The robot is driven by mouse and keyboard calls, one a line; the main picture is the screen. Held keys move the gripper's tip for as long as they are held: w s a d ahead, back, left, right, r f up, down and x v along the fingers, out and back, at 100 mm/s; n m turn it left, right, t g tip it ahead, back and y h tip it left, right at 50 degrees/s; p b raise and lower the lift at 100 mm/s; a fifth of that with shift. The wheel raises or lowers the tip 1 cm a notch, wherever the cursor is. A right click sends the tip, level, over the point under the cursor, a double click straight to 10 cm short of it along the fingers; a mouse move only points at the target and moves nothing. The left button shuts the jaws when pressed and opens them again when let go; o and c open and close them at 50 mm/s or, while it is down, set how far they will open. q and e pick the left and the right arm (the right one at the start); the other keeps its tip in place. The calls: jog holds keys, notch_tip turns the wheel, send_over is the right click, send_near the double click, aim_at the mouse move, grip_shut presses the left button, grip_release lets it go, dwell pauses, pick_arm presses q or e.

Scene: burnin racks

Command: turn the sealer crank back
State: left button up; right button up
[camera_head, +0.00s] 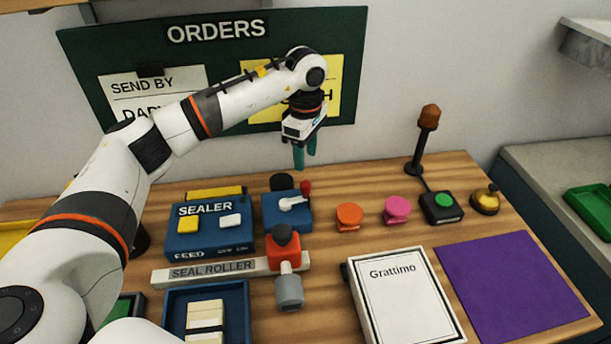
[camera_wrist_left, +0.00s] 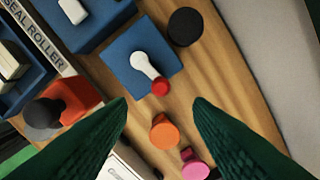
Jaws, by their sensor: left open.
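The sealer (camera_head: 208,238) is a blue box with a yellow and a white switch on the wooden table. Right beside it a blue block (camera_head: 274,215) carries the crank, a white arm (camera_head: 291,203) with a red knob (camera_head: 305,187). In the left wrist view the white crank arm (camera_wrist_left: 145,65) points down-right to its red knob (camera_wrist_left: 160,87). My left gripper (camera_head: 305,160) is above the table behind the crank, with green fingers. In the left wrist view its fingers (camera_wrist_left: 160,105) are spread wide and empty, and the knob is apart from them. My right gripper is not seen.
The red and grey seal roller (camera_head: 285,252) stands in front of the crank block. A black cylinder (camera_head: 281,182) is behind it. Orange (camera_head: 349,217) and pink (camera_head: 397,209) knobs are to the right. A Grattimo box (camera_head: 405,300) and purple mat (camera_head: 513,286) lie in front.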

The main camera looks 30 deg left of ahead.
aim_at(305, 182)
pick_arm(q)
notch_tip(305, 182, down, 9)
jog(key=shift+r+p, duration=0.1)
jog(key=shift+p, duration=0.65)
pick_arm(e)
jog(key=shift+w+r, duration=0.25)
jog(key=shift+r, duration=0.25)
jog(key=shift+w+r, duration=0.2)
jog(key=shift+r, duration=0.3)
pick_arm(q)
jog(key=c, duration=1)
jog(key=shift+w, duration=0.1)
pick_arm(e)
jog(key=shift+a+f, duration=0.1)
pick_arm(q)
jog(key=shift+a, duration=0.1)
